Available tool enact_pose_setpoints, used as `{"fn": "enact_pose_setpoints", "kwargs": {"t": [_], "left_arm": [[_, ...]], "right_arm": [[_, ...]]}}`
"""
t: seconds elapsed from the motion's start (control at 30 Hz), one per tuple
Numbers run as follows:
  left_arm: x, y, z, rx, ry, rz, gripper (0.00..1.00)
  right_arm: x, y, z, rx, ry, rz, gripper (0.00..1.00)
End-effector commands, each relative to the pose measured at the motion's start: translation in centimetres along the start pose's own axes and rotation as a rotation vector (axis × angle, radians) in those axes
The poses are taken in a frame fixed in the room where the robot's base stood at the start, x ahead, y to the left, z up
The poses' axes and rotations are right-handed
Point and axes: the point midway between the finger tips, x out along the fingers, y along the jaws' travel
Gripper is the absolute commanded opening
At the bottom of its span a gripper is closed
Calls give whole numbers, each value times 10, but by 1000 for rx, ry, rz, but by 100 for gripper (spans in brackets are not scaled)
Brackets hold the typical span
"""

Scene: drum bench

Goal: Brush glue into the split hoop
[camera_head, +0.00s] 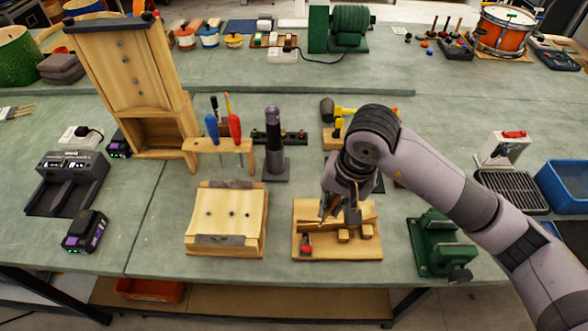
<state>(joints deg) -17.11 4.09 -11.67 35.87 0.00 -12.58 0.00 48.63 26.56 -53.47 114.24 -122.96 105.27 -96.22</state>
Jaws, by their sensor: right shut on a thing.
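My right gripper (340,218) comes in from the right and points down over a wooden board (338,256) at the front of the bench. It is shut on a thin brown tool, probably the brush, mostly hidden by the fingers. On the board lie a pale wooden strip (366,212), which may be the split hoop, and small wooden blocks (344,236). A small red-topped clamp (306,246) sits at the board's left front. The gripper hides part of the strip, and I cannot tell whether the tool touches it. My left gripper is not in view.
A green vise (438,245) stands right of the board. A wooden block with grey strips (228,222) lies to the left. Behind are a screwdriver rack (218,146) and a dark upright tool (273,145). A tall wooden case (125,70) stands back left.

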Motion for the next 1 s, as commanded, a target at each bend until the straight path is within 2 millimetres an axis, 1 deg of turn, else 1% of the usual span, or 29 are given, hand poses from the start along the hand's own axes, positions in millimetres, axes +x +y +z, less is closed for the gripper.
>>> {"fn": "enact_pose_setpoints", "kwargs": {"t": [0.03, 0.1, 0.2, 0.3, 0.43, 0.57, 1.0], "left_arm": [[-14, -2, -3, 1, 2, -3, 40], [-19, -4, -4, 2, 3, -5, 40], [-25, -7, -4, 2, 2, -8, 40], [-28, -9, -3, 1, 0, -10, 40], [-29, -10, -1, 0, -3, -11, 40], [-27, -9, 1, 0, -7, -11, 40], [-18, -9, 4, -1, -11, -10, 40]], "right_arm": [[-12, -25, -4, 30, -1, 39, 0], [-14, -44, -6, 81, -13, 90, 0], [-18, -63, -9, 135, -27, 140, 0], [-21, -73, -12, 169, -38, 170, 0], [-21, -78, -13, 189, -45, 187, 0], [-16, -77, -13, 192, -48, 189, 0], [18, -71, -10, 190, -49, 188, 0]]}}
